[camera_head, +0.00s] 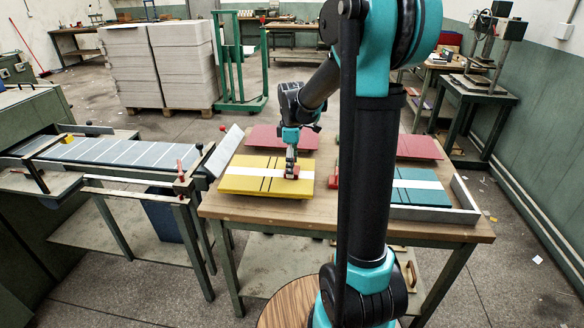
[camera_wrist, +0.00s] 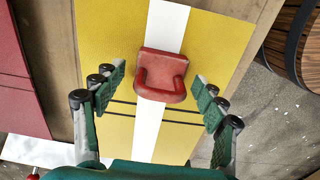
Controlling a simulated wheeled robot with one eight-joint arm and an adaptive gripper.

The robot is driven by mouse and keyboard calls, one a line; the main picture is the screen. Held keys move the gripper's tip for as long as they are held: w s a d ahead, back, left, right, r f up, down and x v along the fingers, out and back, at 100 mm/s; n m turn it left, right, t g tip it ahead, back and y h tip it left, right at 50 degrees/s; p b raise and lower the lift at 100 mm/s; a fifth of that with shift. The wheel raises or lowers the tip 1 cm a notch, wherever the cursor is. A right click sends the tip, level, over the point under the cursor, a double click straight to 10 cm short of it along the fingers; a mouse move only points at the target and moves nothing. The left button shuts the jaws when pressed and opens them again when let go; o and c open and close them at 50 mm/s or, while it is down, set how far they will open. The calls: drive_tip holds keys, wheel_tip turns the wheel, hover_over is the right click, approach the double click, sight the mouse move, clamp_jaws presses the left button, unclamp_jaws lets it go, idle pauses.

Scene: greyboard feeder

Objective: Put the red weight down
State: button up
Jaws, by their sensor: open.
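The red weight (camera_wrist: 162,75) is a small block with a loop handle. It rests on the white strip of a yellow board stack (camera_wrist: 108,40) in the wrist view. In the head view the weight (camera_head: 292,173) shows beside my fingers on the yellow stack (camera_head: 240,182). My gripper (camera_wrist: 160,95) is open, with one finger on each side of the weight and a visible gap to both. In the head view my gripper (camera_head: 291,160) points down over the yellow stack, and part of the weight is hidden.
The wooden table (camera_head: 300,215) also carries red boards (camera_head: 265,137) behind and a teal stack (camera_head: 420,190) at the right inside a grey metal edge (camera_head: 435,214). Another red block (camera_head: 333,177) stands beside my arm column. A feeder with grey boards (camera_head: 110,152) is at the left.

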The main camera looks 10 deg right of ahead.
wheel_tip(320, 180, up, 11)
drive_tip(key=shift+r, duration=0.15)
